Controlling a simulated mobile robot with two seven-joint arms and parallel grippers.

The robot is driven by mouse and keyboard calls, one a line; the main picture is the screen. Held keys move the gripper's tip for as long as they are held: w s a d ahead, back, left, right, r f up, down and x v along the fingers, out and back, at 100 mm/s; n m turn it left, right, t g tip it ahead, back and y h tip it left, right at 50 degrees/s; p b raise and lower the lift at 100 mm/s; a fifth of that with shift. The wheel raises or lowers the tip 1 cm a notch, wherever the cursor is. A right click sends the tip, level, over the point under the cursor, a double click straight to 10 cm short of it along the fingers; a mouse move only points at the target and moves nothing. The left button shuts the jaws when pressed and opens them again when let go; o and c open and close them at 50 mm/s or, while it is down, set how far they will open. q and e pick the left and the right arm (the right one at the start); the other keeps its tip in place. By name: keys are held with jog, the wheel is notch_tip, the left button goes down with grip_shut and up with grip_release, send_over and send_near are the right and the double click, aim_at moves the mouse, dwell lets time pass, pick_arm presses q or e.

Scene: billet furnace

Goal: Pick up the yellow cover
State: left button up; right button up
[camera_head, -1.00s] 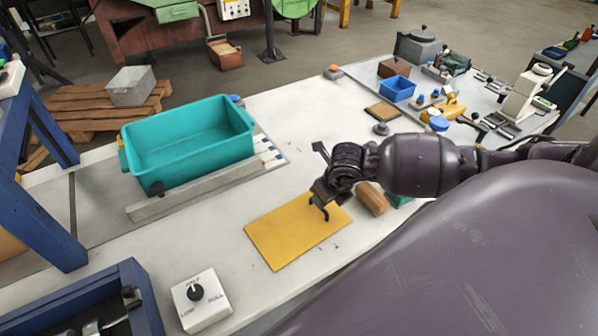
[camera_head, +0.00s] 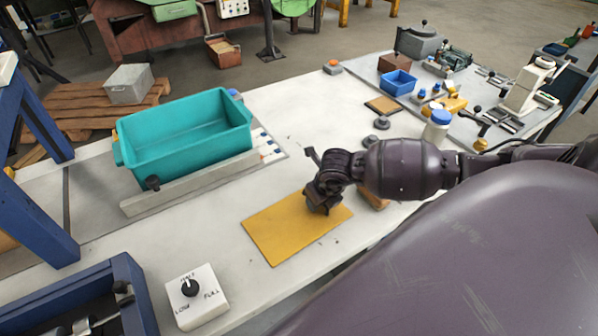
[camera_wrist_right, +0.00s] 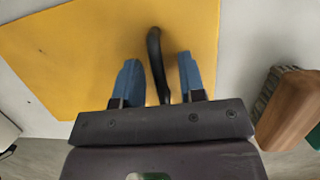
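The yellow cover (camera_head: 285,232) is a flat yellow sheet lying on the pale table. It also fills much of the right wrist view (camera_wrist_right: 70,55). A dark curved handle (camera_wrist_right: 155,50) stands out from it. My right gripper (camera_head: 320,208) is low over the cover's far right part and hides the handle in the head view. In the right wrist view its two blue fingers (camera_wrist_right: 159,62) are apart, one on each side of the handle, with gaps visible. My left gripper is not in view.
A wooden brush (camera_wrist_right: 290,108) lies just right of the cover. A teal bin (camera_head: 185,135) stands at the left behind a low rail. A white dial box (camera_head: 197,297) sits at the front. Several small items and a blue tray (camera_head: 398,84) occupy the far right.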

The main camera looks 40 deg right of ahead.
grip_shut()
jog(key=shift+r, duration=0.15)
